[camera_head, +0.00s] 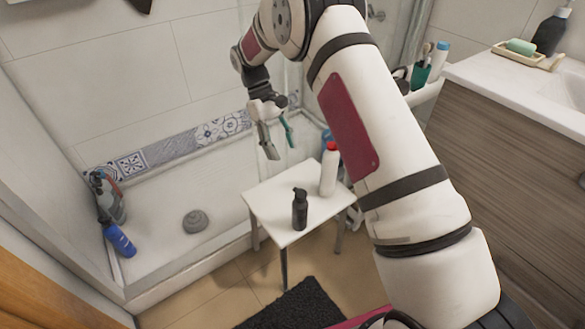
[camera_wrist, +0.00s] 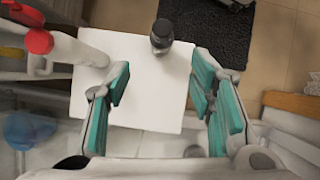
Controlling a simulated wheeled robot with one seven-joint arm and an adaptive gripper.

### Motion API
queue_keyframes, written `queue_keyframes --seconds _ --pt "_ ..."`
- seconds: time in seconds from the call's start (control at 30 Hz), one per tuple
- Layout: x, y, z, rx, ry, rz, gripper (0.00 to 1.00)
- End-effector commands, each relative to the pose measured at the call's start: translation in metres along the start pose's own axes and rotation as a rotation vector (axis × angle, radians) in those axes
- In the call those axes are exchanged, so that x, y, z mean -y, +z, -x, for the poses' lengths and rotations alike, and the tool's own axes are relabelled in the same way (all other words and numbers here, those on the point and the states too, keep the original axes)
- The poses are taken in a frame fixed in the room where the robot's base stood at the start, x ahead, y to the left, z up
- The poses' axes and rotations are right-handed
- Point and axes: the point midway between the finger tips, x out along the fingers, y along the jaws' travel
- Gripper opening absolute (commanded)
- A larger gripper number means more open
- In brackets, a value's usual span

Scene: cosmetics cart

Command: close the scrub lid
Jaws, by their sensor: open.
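A white bottle with a red top (camera_head: 328,172) stands upright on the small white table (camera_head: 272,222), near its back right corner. It also shows in the wrist view (camera_wrist: 82,52) at the upper left, with a round red part on its end and a second red piece beside that. The second piece looks like a raised lid, but I cannot be sure. My gripper (camera_head: 279,146) is open and empty, above and left of the bottle in the head view. In the wrist view its teal-padded fingers (camera_wrist: 163,82) are spread over the table, with the bottle outside them on the left.
A dark mat (camera_head: 296,308) lies on the floor in front. A shower tray (camera_head: 165,240) with bottles at its left end is behind. A wooden vanity (camera_head: 490,150) bounds the right side.

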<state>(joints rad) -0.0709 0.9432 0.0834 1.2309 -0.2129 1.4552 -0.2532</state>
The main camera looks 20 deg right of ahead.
Motion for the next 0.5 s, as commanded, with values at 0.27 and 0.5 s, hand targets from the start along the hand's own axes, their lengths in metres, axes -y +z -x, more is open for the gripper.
queue_keyframes --seconds 0.27,0.5 --pt "0.017 0.016 0.018 -0.092 0.065 0.113 0.49" --pt "0.017 0.013 0.004 -0.104 0.074 0.128 0.49"
